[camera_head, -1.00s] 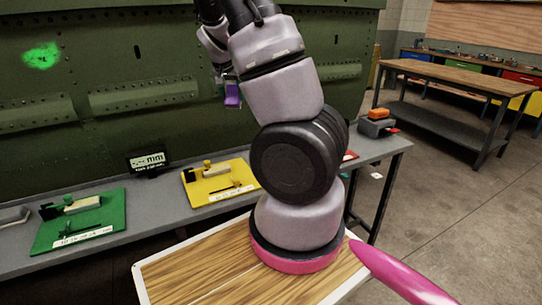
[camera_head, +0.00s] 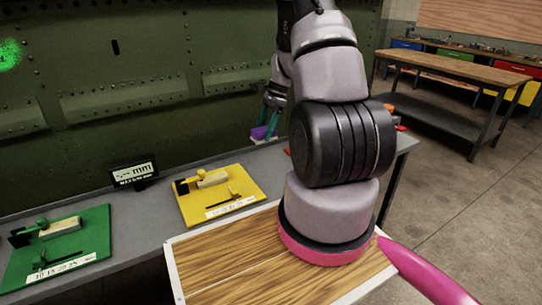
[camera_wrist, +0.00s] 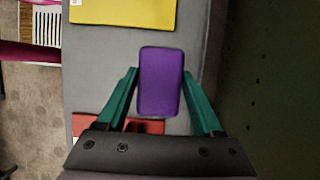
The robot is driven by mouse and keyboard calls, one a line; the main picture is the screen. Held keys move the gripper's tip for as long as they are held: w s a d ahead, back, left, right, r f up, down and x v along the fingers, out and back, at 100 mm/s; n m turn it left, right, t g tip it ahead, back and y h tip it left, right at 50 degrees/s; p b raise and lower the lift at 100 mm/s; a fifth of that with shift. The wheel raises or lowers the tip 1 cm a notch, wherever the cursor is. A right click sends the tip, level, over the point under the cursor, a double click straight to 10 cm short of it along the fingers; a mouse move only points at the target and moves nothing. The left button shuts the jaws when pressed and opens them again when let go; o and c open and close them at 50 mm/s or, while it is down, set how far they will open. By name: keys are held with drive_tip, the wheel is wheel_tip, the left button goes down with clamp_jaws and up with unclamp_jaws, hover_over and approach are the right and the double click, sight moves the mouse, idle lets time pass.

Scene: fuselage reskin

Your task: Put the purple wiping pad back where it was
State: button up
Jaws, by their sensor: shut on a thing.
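The purple wiping pad (camera_wrist: 161,82) is between the teal fingers of my gripper (camera_wrist: 162,75) in the wrist view. My gripper is shut on it. In the head view the pad (camera_head: 263,132) shows small below the gripper's fingers (camera_head: 270,118), close over the far part of the grey bench (camera_head: 150,215). I cannot tell whether the pad touches the bench. A red board (camera_wrist: 150,126) lies below the gripper in the wrist view, partly hidden by the fingers and gripper body.
A yellow board (camera_head: 240,206) with a block and clamp lies on the bench, left of my arm. A green board (camera_head: 85,260) lies further left, and a small display (camera_head: 133,174) stands behind. The green riveted fuselage panel (camera_head: 150,70) rises along the bench's back.

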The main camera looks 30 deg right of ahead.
wheel_tip(320, 180, down, 5)
drive_tip(key=shift+d+f, duration=0.15)
drive_tip(key=shift+f, duration=1.9)
drive_tip(key=o, duration=1.3)
